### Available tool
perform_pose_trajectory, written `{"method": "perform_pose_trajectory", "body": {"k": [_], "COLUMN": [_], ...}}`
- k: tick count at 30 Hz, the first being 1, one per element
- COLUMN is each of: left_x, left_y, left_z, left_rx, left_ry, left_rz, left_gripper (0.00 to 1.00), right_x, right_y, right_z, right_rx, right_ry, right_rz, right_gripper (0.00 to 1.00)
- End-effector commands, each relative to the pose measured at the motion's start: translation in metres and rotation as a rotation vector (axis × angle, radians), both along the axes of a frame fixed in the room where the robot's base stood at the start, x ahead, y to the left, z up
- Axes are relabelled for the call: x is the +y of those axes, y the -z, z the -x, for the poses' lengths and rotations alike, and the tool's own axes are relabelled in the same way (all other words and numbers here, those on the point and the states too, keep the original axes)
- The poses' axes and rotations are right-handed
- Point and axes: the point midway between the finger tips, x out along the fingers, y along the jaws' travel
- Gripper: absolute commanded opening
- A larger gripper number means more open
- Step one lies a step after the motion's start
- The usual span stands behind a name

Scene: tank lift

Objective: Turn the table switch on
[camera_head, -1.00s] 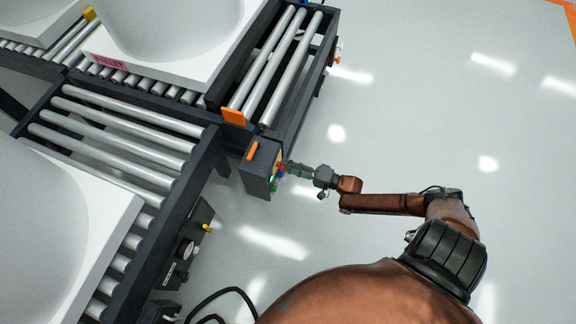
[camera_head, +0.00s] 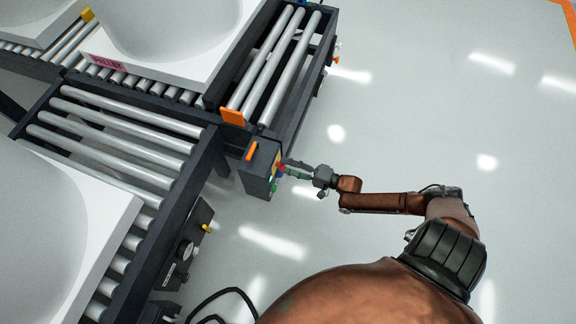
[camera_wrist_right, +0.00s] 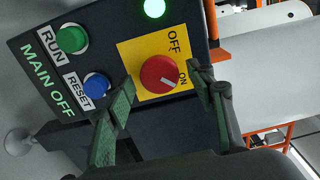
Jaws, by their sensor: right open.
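The table switch is a red rotary knob (camera_wrist_right: 159,75) on a yellow plate (camera_wrist_right: 126,50) marked OFF and ON, seen in the right wrist view. The white line on the knob points down and right, towards the ON label. The dark control box (camera_head: 260,168) carrying it stands at the end of the roller table. My right gripper (camera_wrist_right: 162,90) is open, with one green-padded finger on each side of the knob; I cannot tell whether the fingers touch it. In the head view the right gripper (camera_head: 296,168) reaches the box from the right. My left gripper is not in view.
Beside the knob are a green RUN button (camera_wrist_right: 72,40), a blue RESET button (camera_wrist_right: 96,86) and a lit green lamp (camera_wrist_right: 154,8). A second control panel (camera_head: 184,250) is on the lower table side. Open floor (camera_head: 420,110) lies to the right.

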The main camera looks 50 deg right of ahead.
Motion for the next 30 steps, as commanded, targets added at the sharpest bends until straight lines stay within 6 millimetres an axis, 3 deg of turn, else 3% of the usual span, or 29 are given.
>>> {"method": "perform_pose_trajectory", "body": {"k": [10,24,30], "left_x": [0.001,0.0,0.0], "left_y": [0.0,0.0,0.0], "left_z": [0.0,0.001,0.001], "left_rx": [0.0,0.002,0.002], "left_ry": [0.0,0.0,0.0], "left_rz": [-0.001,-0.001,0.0], "left_gripper": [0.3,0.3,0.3], "right_x": [-0.005,-0.039,-0.046], "right_y": [0.001,0.001,0.0], "right_z": [0.011,0.093,0.109], "right_rx": [0.001,0.003,0.001], "right_ry": [0.0,0.001,0.001], "right_rz": [0.002,0.001,0.0], "right_gripper": [0.5,0.5,0.5]}}
